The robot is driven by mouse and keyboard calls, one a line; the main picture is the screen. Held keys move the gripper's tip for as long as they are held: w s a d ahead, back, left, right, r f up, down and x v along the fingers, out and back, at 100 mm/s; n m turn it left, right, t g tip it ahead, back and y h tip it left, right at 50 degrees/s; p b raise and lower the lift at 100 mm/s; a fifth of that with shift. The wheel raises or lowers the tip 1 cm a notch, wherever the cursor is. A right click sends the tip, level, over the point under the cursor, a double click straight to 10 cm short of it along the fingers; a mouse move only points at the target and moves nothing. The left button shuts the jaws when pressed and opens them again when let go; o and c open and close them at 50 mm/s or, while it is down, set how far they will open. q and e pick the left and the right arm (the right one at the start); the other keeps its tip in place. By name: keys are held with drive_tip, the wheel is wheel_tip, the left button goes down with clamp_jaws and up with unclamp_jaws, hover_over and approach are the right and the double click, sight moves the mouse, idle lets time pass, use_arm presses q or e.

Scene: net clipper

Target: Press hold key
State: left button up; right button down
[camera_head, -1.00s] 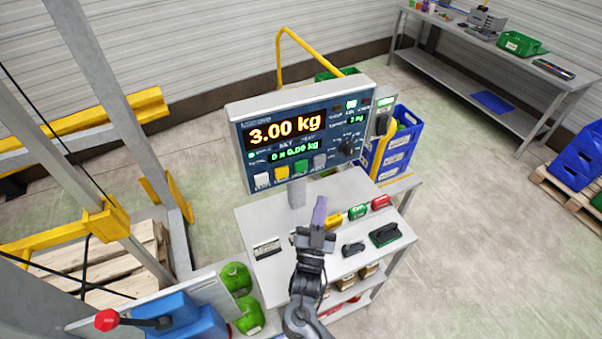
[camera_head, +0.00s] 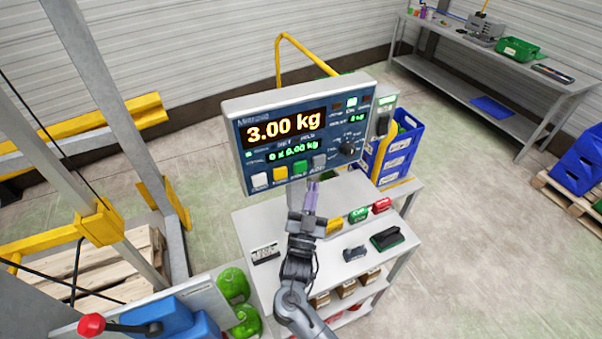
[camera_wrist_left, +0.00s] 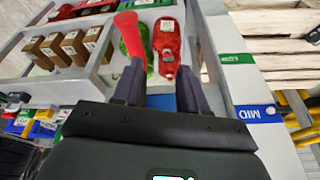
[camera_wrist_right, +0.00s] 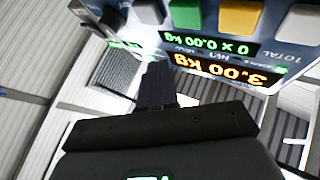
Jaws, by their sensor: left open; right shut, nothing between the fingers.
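The scale's display panel (camera_head: 310,130) stands on a post above the grey table and reads 3.00 kg, with 0 x 0.00 kg below. Along its lower edge sit a white key (camera_head: 260,180), a yellow key (camera_head: 280,173), a green key (camera_head: 300,167) and a grey key (camera_head: 319,161). The key labels are too small to read, so I cannot tell which is hold. My right gripper (camera_head: 312,187) is shut and empty, just below the green and grey keys; contact is unclear. In the right wrist view, the green key (camera_wrist_right: 185,14) appears above the fingertips. My left gripper (camera_wrist_left: 160,85) is open.
The grey table (camera_head: 330,255) holds a green block (camera_head: 387,238), small coloured items and a label stand (camera_head: 265,252). Blue crates (camera_head: 398,150) stand behind the panel's right side.

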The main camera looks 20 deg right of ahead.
sight(300, 167)
drive_tip(key=shift+w+a+b, duration=0.2)
drive_tip(key=shift+w+b, duration=1.3)
drive_tip(key=shift+w, duration=0.6)
drive_tip(key=shift+w, duration=0.1)
idle(0.5)
drive_tip(key=shift+w+b, duration=0.35)
drive_tip(key=shift+b, duration=0.1)
